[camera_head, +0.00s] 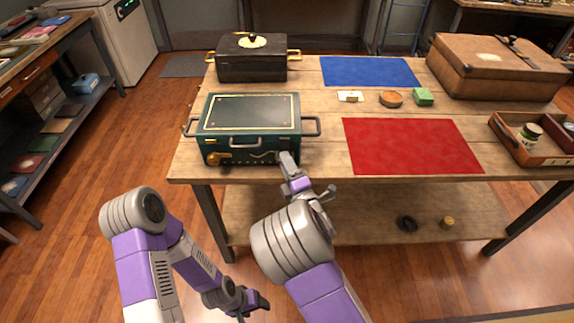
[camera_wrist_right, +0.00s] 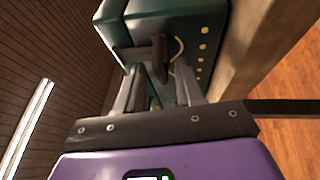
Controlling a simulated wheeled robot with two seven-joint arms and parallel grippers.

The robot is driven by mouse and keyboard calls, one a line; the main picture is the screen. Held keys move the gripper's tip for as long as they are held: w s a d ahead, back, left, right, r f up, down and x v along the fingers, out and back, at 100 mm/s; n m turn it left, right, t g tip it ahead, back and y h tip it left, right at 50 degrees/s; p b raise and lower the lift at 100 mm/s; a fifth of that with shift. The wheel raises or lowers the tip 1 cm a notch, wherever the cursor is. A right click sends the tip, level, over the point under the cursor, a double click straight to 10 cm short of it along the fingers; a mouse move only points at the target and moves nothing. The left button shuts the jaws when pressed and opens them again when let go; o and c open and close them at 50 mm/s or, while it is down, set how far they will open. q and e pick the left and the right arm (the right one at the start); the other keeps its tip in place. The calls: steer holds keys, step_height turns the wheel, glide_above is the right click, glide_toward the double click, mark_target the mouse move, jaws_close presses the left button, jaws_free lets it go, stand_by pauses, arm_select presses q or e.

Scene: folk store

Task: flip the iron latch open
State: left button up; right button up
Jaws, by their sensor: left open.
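A dark green box (camera_head: 250,112) with gold trim and a closed lid sits at the table's front left. Its front has a brass fitting (camera_head: 215,158), a handle and a curved grey piece (camera_head: 262,156) that may be the iron latch. My right gripper (camera_head: 288,160) is at the box's front right corner. In the right wrist view, its fingers (camera_wrist_right: 157,95) are apart, with a dark iron bar (camera_wrist_right: 158,58) projecting from the box just ahead of and between them. Contact is unclear. My left gripper (camera_head: 252,304) is open and empty, low in front of the table.
A black pot-like chest (camera_head: 250,65) stands behind the green box. A red mat (camera_head: 411,146) and a blue mat (camera_head: 370,71) lie on the table (camera_head: 330,100). A brown case (camera_head: 490,75) and an open tray (camera_head: 520,148) are at the right.

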jaws_close()
step_height(320, 180, up, 10)
steer(key=s+m+g+h+p, duration=0.1)
steer(key=g+p, duration=0.6)
steer(key=p, duration=1.2)
steer(key=m+g+h+p, duration=0.2)
steer(key=g+p, duration=0.6)
steer(key=p, duration=1.1)
steer(key=shift+s+m+g, duration=0.3)
steer(key=shift+s+m, duration=0.05)
steer(key=shift+m, duration=0.55)
